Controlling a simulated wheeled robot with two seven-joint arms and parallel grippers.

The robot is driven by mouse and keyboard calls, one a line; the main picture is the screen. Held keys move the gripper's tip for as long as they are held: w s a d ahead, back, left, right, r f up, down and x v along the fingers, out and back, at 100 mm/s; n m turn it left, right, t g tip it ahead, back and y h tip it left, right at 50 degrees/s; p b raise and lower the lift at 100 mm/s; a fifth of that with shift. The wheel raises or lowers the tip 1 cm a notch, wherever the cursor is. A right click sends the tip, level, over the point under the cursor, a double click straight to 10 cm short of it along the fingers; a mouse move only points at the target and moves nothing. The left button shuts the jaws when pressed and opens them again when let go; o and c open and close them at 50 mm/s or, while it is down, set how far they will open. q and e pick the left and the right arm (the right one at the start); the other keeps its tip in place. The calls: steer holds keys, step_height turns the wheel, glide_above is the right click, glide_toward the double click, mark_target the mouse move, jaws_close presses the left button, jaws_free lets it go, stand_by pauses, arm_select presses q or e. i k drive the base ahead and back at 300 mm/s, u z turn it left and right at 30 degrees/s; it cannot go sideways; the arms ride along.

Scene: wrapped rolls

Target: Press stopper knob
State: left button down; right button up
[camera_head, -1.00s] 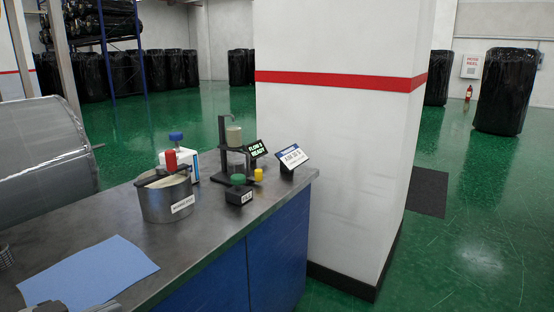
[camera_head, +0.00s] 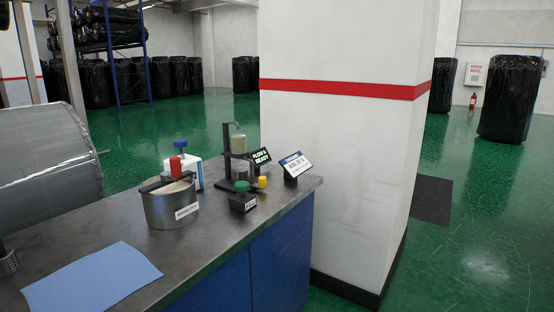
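A round metal pot (camera_head: 170,207) with a white label stands on the workbench. A red knob (camera_head: 176,167) stands upright above a dark bar across its top. To its right is a small dark stand (camera_head: 226,155) with a pale cup held high and a clear vessel below. In front of the stand, a black box (camera_head: 243,203) carries a green knob (camera_head: 242,186), and a yellow knob (camera_head: 262,182) is beside it. I cannot tell from looks which knob is the stopper knob. Neither of my grippers is in view, and nothing touches these things.
A white bottle with a blue cap (camera_head: 181,143) is behind the pot. Two small signs, a green-lettered display (camera_head: 261,156) and a white card (camera_head: 295,165), stand near the right bench edge. A blue cloth (camera_head: 92,279) lies in front. A white pillar (camera_head: 340,170) adjoins the bench.

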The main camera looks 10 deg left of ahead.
mark_target(262, 185)
steer(key=z, duration=0.35)
steer(key=i, duration=1.1)
steer(key=u, duration=0.35)
